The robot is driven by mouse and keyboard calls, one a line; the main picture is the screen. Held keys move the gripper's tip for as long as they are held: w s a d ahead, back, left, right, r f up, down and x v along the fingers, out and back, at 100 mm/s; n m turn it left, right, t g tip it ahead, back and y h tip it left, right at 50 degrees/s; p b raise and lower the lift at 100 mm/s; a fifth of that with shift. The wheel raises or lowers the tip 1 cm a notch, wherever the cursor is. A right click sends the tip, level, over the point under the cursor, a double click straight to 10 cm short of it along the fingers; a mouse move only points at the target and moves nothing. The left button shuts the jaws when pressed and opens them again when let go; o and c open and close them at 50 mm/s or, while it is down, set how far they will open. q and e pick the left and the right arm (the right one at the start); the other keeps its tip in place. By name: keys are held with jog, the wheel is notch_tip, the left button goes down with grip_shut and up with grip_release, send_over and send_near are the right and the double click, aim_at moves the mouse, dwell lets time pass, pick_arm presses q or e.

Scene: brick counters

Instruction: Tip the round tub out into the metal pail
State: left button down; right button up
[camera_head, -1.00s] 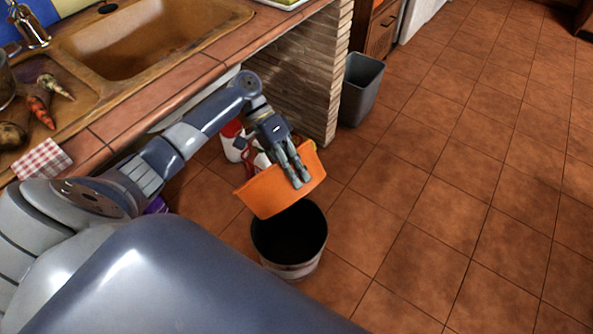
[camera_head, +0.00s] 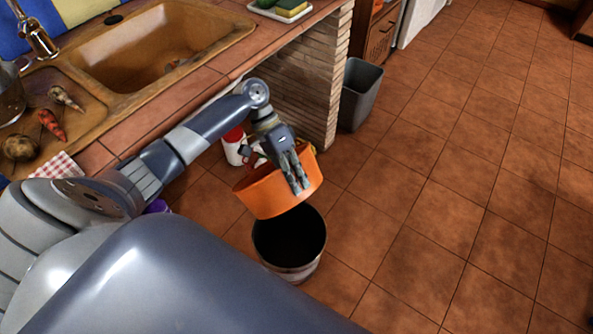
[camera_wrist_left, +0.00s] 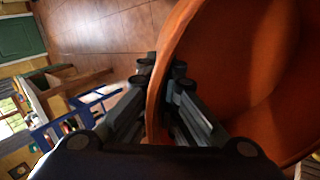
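The round tub (camera_head: 268,195) is orange and hangs above the far side of the metal pail in the head view. My left gripper (camera_head: 299,184) is shut on the tub's wall at its right side. In the left wrist view, the tub's wall (camera_wrist_left: 176,62) passes between the fingers (camera_wrist_left: 160,85). The part of the tub's inside that shows there looks bare orange. The metal pail (camera_head: 291,272) stands on the floor just below the tub, with a dark interior. The tub hides part of its far rim. My right gripper is not in view.
A brick counter with a sink (camera_head: 158,45) runs along the left. A white bottle with a red cap (camera_head: 234,148) stands behind the tub. A grey bin (camera_head: 360,95) stands beside the brick pillar. Open tiled floor (camera_head: 450,190) lies to the right.

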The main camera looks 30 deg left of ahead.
pick_arm(q)
jog(key=shift+r+p, duration=0.35)
jog(key=shift+p, duration=0.45)
notch_tip(320, 180, up, 5)
jog(key=t+y+p, duration=0.1)
jog(key=y+p, duration=0.3)
jog(key=p, duration=0.4)
jog(key=t+y+p, duration=0.1)
jog(key=y+p, duration=0.3)
jog(key=p, duration=0.4)
jog(key=shift+f, duration=0.1)
jog(key=shift+t+y+p, duration=0.4)
jog(key=shift+y+p, duration=0.2)
jog(key=shift+p, duration=0.2)
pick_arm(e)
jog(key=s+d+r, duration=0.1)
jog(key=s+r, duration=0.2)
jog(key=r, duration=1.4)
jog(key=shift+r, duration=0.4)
